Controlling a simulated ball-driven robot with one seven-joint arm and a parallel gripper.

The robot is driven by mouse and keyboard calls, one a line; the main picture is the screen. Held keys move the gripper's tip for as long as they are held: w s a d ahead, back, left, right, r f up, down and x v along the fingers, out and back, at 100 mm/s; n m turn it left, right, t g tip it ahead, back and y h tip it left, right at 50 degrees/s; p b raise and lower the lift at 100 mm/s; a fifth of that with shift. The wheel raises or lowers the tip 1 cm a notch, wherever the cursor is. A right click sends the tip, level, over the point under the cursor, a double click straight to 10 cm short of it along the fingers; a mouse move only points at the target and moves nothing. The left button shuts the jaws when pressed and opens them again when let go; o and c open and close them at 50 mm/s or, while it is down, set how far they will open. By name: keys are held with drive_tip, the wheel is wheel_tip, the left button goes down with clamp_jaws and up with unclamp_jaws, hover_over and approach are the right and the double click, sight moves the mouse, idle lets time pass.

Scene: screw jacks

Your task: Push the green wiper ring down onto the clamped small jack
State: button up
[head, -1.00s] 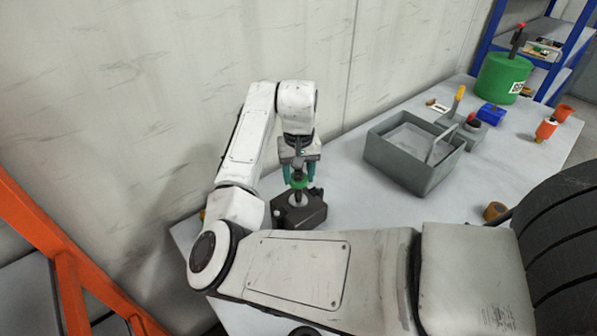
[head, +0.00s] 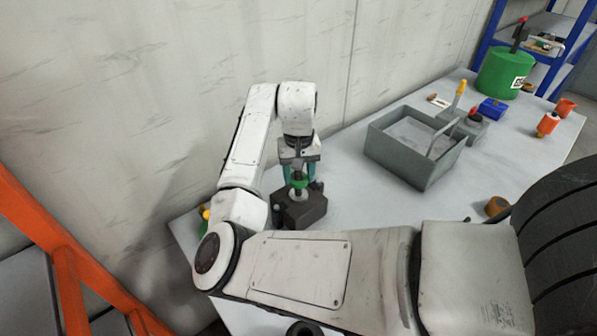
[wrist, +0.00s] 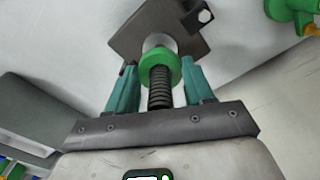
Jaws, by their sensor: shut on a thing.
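The green wiper ring (wrist: 160,62) sits around the small jack, at the top of its pale body (wrist: 158,41), with the dark threaded screw (wrist: 160,90) running through it. In the head view the ring (head: 298,184) is small and partly covered by the fingers. The jack stands upright in a dark clamp block (head: 302,211). My gripper (wrist: 158,70) is over the jack, its teal fingers on either side of the ring and shut on it. The ring looks close to the pale body; I cannot tell whether it is fully seated.
A brown ring (head: 497,206) lies near the table edge. A green piece (wrist: 290,12) is near the clamp. The wall is close behind.

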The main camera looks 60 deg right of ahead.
drive_tip(key=shift+f+b, duration=0.35)
drive_tip(key=shift+f, duration=0.55)
drive_tip(key=o, duration=1.1)
drive_tip(key=shift+r, duration=0.1)
wheel_tip(320, 180, up, 11)
drive_tip(key=shift+f, duration=0.15)
